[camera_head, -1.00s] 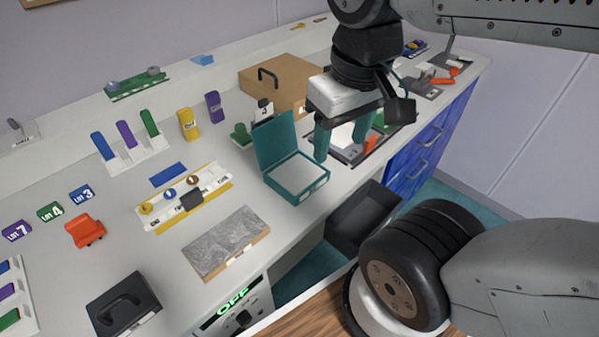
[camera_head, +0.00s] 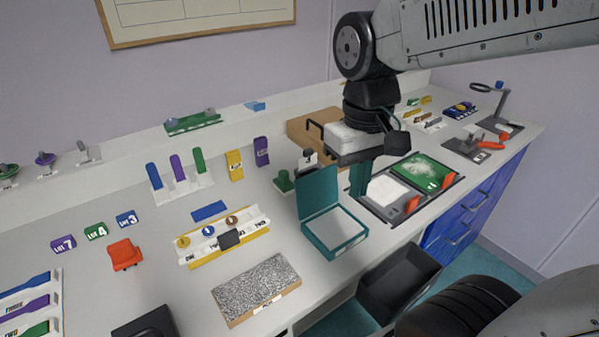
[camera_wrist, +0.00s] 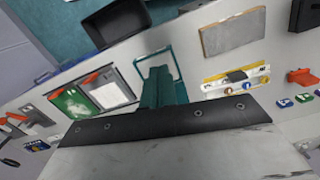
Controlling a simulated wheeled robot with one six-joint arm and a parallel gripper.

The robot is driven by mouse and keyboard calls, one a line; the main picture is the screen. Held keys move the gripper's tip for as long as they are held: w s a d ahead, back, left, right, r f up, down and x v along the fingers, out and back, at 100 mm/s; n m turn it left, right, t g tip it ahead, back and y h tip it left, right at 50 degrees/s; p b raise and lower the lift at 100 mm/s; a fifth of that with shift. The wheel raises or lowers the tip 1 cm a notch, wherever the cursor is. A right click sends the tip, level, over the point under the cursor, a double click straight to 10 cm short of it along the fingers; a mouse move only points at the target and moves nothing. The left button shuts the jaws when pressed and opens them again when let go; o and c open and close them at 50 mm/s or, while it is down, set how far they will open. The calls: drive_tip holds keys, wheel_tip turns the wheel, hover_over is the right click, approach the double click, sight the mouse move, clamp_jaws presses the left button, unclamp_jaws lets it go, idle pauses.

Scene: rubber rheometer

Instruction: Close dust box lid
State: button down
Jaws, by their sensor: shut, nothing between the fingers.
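The teal dust box (camera_head: 337,235) stands on the bench near its front edge. Its lid (camera_head: 318,190) is hinged at the back and stands upright, so the box is open with a pale inside. My gripper (camera_head: 357,182) is shut and empty, pointing down just right of and behind the lid. In the wrist view the teal fingers (camera_wrist: 157,90) are together and partly overlap the dust box (camera_wrist: 172,62). I cannot tell whether they touch the lid.
A tray with a white pad (camera_head: 387,191) and a green pad (camera_head: 425,171) lies to the right. A speckled slab (camera_head: 255,287) lies to the front left. A brown case (camera_head: 310,130) stands behind. A black bin (camera_head: 398,283) is below the bench edge.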

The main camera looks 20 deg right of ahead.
drive_tip(key=n, duration=0.1)
approach(312, 188)
drive_tip(key=w+a, duration=0.2)
drive_tip(key=w, duration=0.8)
drive_tip(key=s+f, duration=0.3)
drive_tip(key=f, duration=0.4)
drive_tip(key=shift+s+d+f+n, duration=0.3)
drive_tip(key=shift+f, duration=0.05)
drive_tip(key=shift+s+a+r, duration=0.1)
